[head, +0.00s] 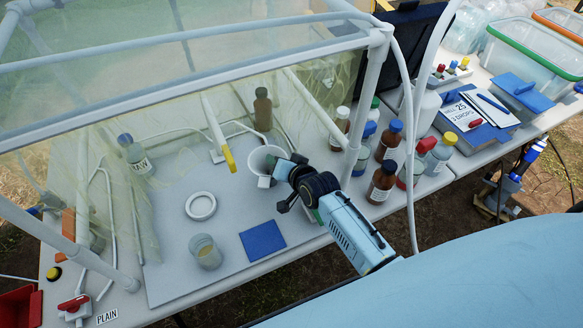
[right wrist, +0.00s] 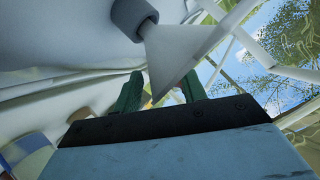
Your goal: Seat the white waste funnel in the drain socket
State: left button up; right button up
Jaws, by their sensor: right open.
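The white funnel (head: 262,160) stands at the back right of the grey work surface, its wide mouth up. In the right wrist view the white cone (right wrist: 182,55) narrows to a grey collar (right wrist: 132,16), apparently the drain socket. The narrow end meets the collar, but how deep it sits I cannot tell. My right gripper (head: 280,181) is beside the funnel and partly covers it. In the right wrist view its green fingers (right wrist: 160,90) are apart, with the cone's rim close to them. Whether they touch it is unclear. My left gripper is out of view.
A white ring (head: 201,206), a grey-lidded jar (head: 206,252) and a blue pad (head: 262,241) lie on the surface. A yellow-tipped white tool (head: 219,133) is behind. White frame posts (head: 366,95) stand close to my right arm.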

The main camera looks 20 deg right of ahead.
jog(key=p+v, duration=0.2)
jog(key=v, duration=1)
jog(key=shift+s, duration=0.35)
jog(key=shift+s+r, duration=0.1)
jog(key=s+d+r+n+g+h, duration=0.15)
jog(key=s+n+g, duration=0.25)
jog(key=s, duration=0.6)
jog(key=s+r+n+g, duration=0.2)
jog(key=s+n+g, duration=0.25)
jog(key=s, duration=0.55)
notch_tip(320, 180, down, 28)
jog(key=s+g+b, duration=0.2)
jog(key=s+d+f+b, duration=0.1)
jog(key=s+d+f, duration=0.2)
jog(key=s+f, duration=1.2)
jog(key=shift+s+f+g, duration=0.3)
jog(key=shift+s+g, duration=0.05)
jog(key=shift+s, duration=0.1)
